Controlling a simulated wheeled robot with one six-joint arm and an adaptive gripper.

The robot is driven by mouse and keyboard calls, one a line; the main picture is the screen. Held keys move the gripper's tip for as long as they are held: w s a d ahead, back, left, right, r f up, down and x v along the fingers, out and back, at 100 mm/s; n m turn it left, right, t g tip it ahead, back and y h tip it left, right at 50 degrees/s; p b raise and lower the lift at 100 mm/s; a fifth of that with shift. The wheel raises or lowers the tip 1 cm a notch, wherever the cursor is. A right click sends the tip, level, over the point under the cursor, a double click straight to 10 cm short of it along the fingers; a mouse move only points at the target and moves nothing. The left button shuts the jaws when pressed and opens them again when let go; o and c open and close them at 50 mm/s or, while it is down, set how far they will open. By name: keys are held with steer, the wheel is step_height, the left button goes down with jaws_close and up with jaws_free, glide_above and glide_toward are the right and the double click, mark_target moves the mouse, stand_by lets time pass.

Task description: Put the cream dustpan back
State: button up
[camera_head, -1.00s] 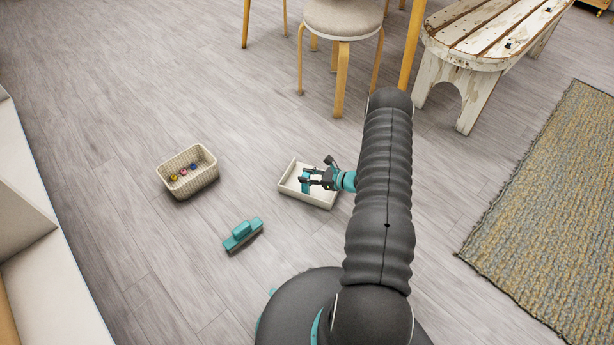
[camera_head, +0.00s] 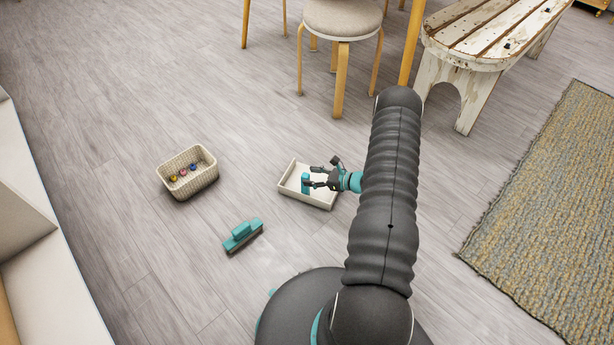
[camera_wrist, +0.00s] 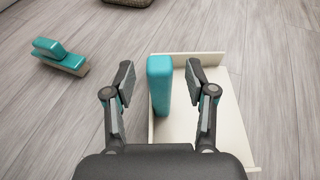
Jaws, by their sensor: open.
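The cream dustpan (camera_head: 322,200) lies on the wooden floor, a shallow tray with low walls. Its upright teal handle (camera_head: 305,183) stands at the tray's left side. My gripper (camera_head: 324,174) is open, at the dustpan, just right of the handle in the head view. In the wrist view, the teal handle (camera_wrist: 159,86) shows between the spread fingers of my gripper (camera_wrist: 159,78), with a gap on each side. The cream tray (camera_wrist: 223,118) extends to the right, partly hidden by the right finger and the gripper body.
A teal brush (camera_head: 242,234) lies on the floor left of the dustpan. A woven basket (camera_head: 187,172) with small coloured items stands farther left. A stool (camera_head: 341,22), a worn white bench (camera_head: 470,50) and a rug (camera_head: 550,200) lie beyond. Floor between is clear.

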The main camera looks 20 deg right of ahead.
steer(key=v, duration=0.9)
steer(key=s+a+r+n+g, duration=0.2)
steer(key=a+r+n+g, duration=0.2)
steer(key=a+r+n, duration=0.7)
steer(key=s+a+r+n+g, duration=0.1)
steer(key=a+r+n+g, duration=0.3)
steer(key=r, duration=1.3)
steer(key=s+a+r+n+t+h, duration=0.1)
steer(key=s+a+r+n+h, duration=0.1)
steer(key=s+r, duration=0.4)
steer(key=s+a+r+n+t+h, duration=0.1)
steer(key=s+a+r+n+h, duration=0.1)
steer(key=s+r+n+h, duration=0.2)
steer(key=s+a+r+n+h, duration=0.3)
steer(key=s+r+n, duration=0.3)
steer(key=s, duration=0.5)
steer(key=shift+s+r+t+h, duration=0.3)
steer(key=shift+s+r+t, duration=0.1)
steer(key=shift+r, duration=0.9)
